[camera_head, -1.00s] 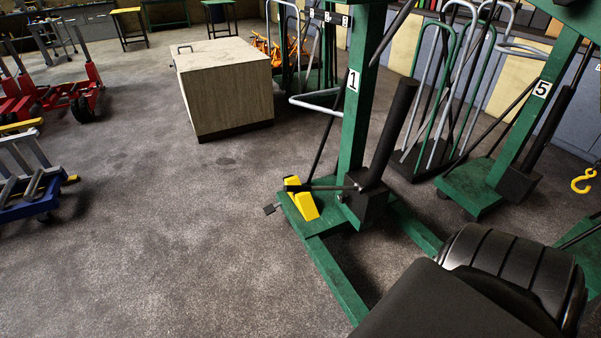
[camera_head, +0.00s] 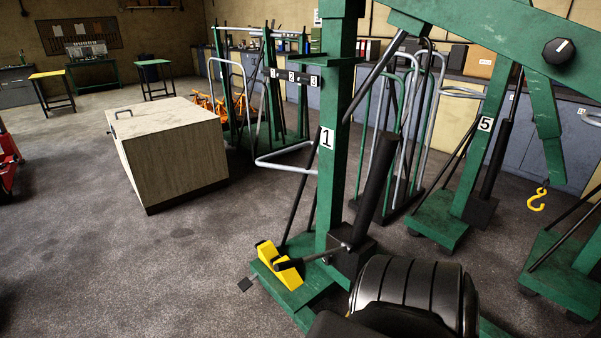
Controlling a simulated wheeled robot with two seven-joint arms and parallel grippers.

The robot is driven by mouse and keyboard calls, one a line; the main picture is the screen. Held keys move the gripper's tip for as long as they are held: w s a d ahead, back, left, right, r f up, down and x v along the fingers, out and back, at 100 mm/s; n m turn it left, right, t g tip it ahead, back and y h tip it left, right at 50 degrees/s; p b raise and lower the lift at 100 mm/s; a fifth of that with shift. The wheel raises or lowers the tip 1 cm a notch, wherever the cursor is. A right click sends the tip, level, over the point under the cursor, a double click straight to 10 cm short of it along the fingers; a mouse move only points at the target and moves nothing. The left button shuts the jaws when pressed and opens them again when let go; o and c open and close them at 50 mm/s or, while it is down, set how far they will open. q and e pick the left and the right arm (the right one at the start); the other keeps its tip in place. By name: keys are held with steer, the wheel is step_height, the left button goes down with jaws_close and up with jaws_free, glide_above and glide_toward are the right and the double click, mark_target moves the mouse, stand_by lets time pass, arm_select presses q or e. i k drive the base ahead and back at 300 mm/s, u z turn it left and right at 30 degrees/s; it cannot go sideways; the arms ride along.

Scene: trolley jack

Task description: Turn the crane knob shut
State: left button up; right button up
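A round black knob (camera_head: 558,50) with a white mark sits on the side of a green crane boom (camera_head: 470,28) at the upper right. The white mark points up and slightly right. The boom runs from the top centre to the right edge. The green crane post (camera_head: 332,150) labelled 1 stands upright at the centre on a green base (camera_head: 300,297). A yellow block (camera_head: 283,267) and a black rod are low on this crane. Neither of my grippers is in view, and nothing touches the knob.
A second green crane labelled 5 (camera_head: 485,150) stands at the right, near a hanging yellow hook (camera_head: 537,200). A wood-sided cabinet (camera_head: 180,160) stands left of centre. A rack (camera_head: 262,85) stands behind it.

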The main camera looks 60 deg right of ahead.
mark_target(328, 260)
steer(key=z, duration=0.1)
steer(key=i, duration=2.15)
steer(key=z, duration=1.35)
steer(key=i, duration=1.15)
steer(key=z, duration=1.1)
